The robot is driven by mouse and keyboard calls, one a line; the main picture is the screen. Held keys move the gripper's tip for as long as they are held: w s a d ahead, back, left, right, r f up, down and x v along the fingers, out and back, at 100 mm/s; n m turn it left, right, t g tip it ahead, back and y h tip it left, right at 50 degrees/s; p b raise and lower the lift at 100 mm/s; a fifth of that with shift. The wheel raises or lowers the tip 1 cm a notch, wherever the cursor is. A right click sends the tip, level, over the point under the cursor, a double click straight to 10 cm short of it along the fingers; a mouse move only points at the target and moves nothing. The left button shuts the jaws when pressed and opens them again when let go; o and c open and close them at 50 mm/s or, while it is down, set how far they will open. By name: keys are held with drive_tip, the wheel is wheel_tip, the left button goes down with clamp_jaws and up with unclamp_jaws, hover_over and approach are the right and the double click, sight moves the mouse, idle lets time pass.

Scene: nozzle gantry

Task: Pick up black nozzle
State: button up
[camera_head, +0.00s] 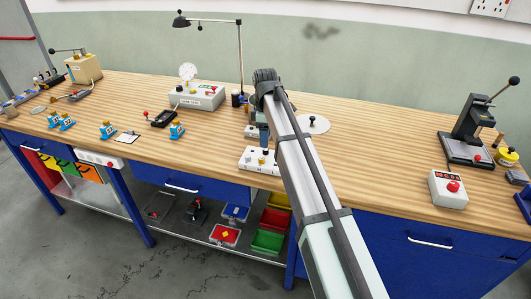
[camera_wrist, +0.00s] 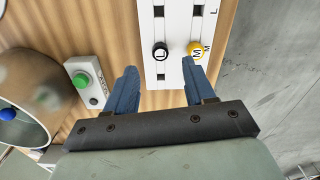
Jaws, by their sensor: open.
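The black nozzle (camera_wrist: 160,51) is a small round piece marked with a letter, standing on a white rack (camera_wrist: 157,90) in the wrist view. A yellow nozzle (camera_wrist: 196,49) marked M sits just to its right on the same rack. My gripper (camera_wrist: 158,66) is open, with its two blue fingers apart and nothing between them. In the picture the black nozzle lies between and just beyond the fingertips; the height gap is hard to tell. In the head view the white rack (camera_head: 250,163) stands near the bench's front edge, and my arm hides part of it.
A box with a green button (camera_wrist: 82,82) and a large round hollow part (camera_wrist: 32,95) lie left of the fingers in the wrist view. A round plate with a black piece (camera_head: 312,123) is right of my arm.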

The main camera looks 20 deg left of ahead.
sight(266, 149)
drive_tip(key=f, duration=0.5)
drive_tip(key=shift+s+d, duration=0.1)
drive_tip(key=shift+d, duration=0.1)
drive_tip(key=shift+r, duration=0.1)
clamp_jaws()
